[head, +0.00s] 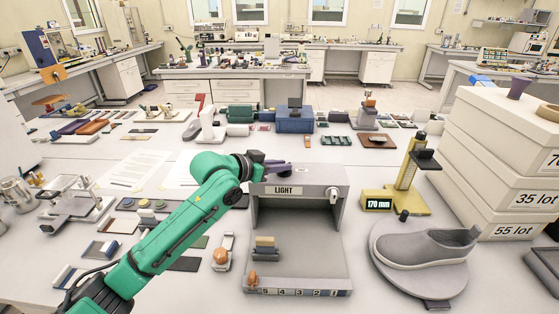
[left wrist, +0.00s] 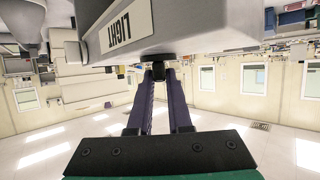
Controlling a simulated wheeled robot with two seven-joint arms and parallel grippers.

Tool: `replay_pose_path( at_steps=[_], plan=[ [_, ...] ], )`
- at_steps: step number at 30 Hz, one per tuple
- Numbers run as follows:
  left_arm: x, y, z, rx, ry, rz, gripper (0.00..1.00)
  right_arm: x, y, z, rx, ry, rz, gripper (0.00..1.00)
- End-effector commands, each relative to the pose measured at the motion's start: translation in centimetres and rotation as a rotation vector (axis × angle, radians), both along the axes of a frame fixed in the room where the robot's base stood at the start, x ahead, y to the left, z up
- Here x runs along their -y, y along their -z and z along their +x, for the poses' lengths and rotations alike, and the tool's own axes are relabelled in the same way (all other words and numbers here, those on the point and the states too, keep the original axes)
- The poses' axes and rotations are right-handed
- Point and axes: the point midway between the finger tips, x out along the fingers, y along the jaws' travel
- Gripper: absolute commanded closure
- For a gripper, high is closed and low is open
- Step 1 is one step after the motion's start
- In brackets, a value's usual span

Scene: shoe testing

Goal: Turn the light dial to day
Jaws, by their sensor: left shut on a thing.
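The grey light box (head: 300,180) with a LIGHT label (head: 284,190) stands in the middle of the table. My left gripper (head: 280,168) reaches over its top left from the left. In the left wrist view, which is upside down, the dark fingers (left wrist: 158,78) are closed on a black round dial (left wrist: 158,57) on the box (left wrist: 175,30). The dial is mostly hidden by the fingers, and its setting cannot be read. In the head view, a pale round knob (head: 333,193) sits at the box's front right. My right gripper is not in view.
A yellow height gauge (head: 405,190) reading 170 mm and a grey shoe (head: 425,247) on a round stand are right of the box. Stacked white lot boxes (head: 490,170) stand far right. Tools and samples crowd the left side.

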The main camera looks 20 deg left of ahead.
Motion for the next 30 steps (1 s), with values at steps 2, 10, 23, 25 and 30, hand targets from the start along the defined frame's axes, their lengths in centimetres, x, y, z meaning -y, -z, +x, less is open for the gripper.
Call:
replay_pose_path(
  at_steps=[2,10,23,25,30],
  plan=[
    [0.4,-0.2,-0.2,-0.004,-0.061,-0.004,1.0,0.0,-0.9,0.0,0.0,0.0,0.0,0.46],
    [0.8,0.0,-0.2,-0.005,-0.319,-0.009,1.0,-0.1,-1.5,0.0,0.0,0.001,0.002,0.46],
    [1.2,0.3,-0.2,-0.006,-0.665,-0.006,1.0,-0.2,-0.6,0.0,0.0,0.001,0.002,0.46],
    [1.2,0.2,-0.2,-0.005,-0.703,-0.003,1.0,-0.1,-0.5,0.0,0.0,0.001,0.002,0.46],
    [1.2,0.2,-0.1,-0.004,-0.765,-0.001,1.0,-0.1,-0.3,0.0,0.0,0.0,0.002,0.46]
  ],
)
